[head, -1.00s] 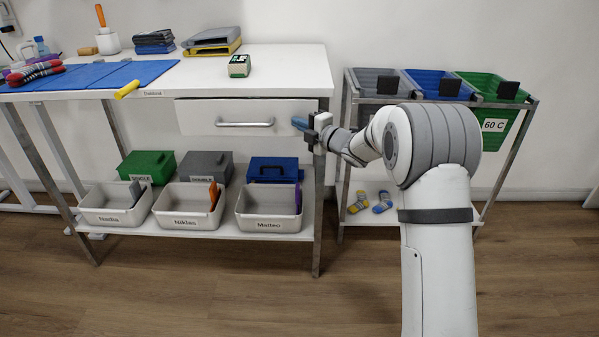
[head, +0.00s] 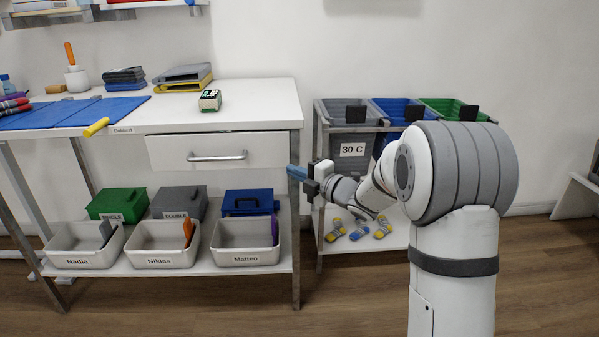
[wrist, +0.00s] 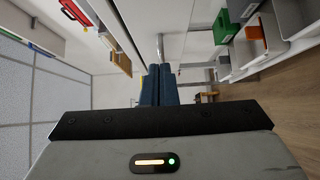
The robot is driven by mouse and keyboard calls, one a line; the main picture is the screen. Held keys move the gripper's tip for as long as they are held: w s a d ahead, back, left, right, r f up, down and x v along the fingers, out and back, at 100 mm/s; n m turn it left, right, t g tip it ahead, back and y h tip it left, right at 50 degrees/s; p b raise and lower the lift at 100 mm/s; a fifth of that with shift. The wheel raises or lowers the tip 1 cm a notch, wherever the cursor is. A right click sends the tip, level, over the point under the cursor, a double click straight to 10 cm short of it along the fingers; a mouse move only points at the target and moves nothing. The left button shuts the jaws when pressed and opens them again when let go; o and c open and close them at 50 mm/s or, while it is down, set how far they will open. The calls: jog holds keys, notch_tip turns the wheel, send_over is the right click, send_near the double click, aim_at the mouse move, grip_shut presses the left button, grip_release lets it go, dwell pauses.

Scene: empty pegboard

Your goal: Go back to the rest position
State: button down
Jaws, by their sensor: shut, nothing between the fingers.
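My gripper (head: 297,173) is at the right front corner of the white table (head: 250,98), in front of the table's right leg. Its blue fingers point left and are shut with nothing between them. In the wrist view the two fingers (wrist: 156,84) lie side by side in the middle. The arm is folded at the right of the head view. The drawer (head: 215,151) under the tabletop has a metal handle (head: 218,156) to the left of the fingertips, apart from them; the drawer looks closed.
Grey bins labelled Nadia (head: 84,258), Niklas (head: 160,258) and Matteo (head: 243,257) stand on the lower shelf. A laundry rack at right holds a grey bin marked 30 C (head: 350,140), a blue bin and a green bin. Socks (head: 358,234) lie on its lower shelf. Floor in front is clear.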

jog(key=s+d+r+m+h+p, duration=0.4)
jog(key=d+r+m+h+p, duration=0.2)
jog(key=d+r+m+p, duration=0.15)
jog(key=s+d+r+m+h+p, duration=0.5)
jog(key=d+r+m+h+p, duration=0.1)
jog(key=r+m+p, duration=0.25)
jog(key=s+r+m+g+p, duration=0.2)
jog(key=s+m+g+p, duration=0.1)
jog(key=s, duration=0.6)
jog(key=s+r+m+g+h+p, duration=0.1)
jog(key=s+r+m+g+p, duration=0.1)
jog(key=s+p, duration=0.4)
jog(key=s+r+m+g+p, duration=0.2)
jog(key=s+m+g+p, duration=0.2)
jog(key=s, duration=0.9)
jog(key=m, duration=0.2)
jog(key=shift+s+d+r+m, duration=0.2)
jog(key=shift+s+d+m, duration=0.1)
jog(key=shift+d, duration=0.1)
